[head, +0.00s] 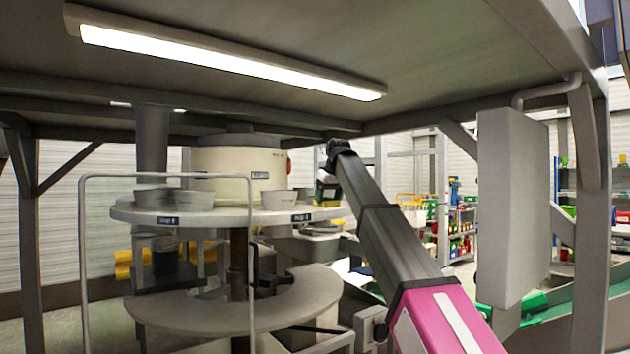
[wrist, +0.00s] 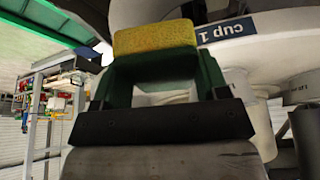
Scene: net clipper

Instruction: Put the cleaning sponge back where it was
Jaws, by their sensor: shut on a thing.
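The cleaning sponge (wrist: 155,37), a yellow block, is at the top of the wrist view. In the head view my gripper (head: 328,186) is at the far end of my arm, at the right edge of the round table, and the sponge is too small there to make out clearly. The sponge is close beside a pale round rim with a blue "cup 1" label (wrist: 226,28). I cannot tell whether it touches anything there.
The round grey table (head: 220,216) carries pale cups (head: 280,200) and a cream drum (head: 236,168). A lower ring shelf (head: 235,312) is beneath it. A thin rail (head: 84,265) stands in front, and a grey box (head: 512,205) hangs at right. Stocked shelves (head: 456,215) stand behind.

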